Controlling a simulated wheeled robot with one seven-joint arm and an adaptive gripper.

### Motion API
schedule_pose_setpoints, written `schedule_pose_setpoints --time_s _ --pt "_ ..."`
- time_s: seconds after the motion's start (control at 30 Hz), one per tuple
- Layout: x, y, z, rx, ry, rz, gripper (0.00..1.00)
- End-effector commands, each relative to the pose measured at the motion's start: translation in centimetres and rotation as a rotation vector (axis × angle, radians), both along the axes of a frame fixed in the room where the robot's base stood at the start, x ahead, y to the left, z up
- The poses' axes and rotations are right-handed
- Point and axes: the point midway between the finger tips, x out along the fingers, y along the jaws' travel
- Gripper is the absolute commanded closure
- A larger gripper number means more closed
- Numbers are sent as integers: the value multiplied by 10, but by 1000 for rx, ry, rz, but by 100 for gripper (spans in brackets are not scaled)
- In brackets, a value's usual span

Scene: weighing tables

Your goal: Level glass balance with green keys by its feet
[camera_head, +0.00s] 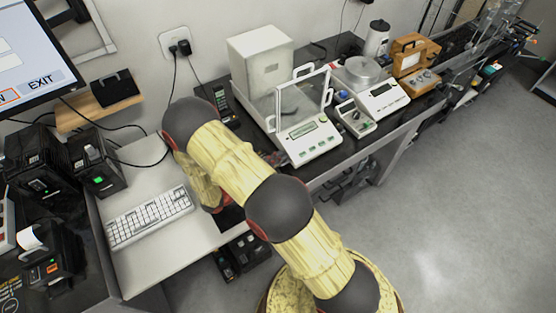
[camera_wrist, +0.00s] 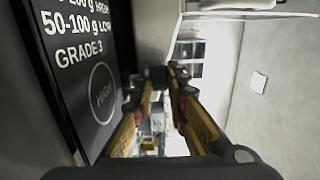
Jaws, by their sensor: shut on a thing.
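The glass balance (camera_head: 327,146) stands on the dark table, its white front bearing a display and green keys. A white-framed glass shield rises behind the keys. Its feet are too small or hidden to make out in the head view. My arm crosses the head view in front of the balance's left side and hides my gripper. In the wrist view my gripper (camera_wrist: 157,80) has its fingers converging on a small dark thing (camera_wrist: 156,74) at the tips. I cannot tell for certain whether that thing is a foot of the balance.
A balance with a round pan (camera_head: 385,97) and a small meter (camera_head: 355,118) stand close at the right. A large white box (camera_head: 262,58) is behind. A keyboard (camera_head: 150,217) lies at the left. A dark panel with printed weights (camera_wrist: 95,70) is close beside my gripper.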

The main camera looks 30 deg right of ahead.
Motion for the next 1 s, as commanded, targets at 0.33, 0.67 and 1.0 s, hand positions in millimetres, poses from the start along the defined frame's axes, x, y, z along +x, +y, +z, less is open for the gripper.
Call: schedule_pose_setpoints --time_s 0.33,0.67,1.0 --pt "6 -1 0 3 -1 -266 100" --pt "7 0 -1 3 2 -303 100" --pt "7 0 -1 3 2 -302 71"
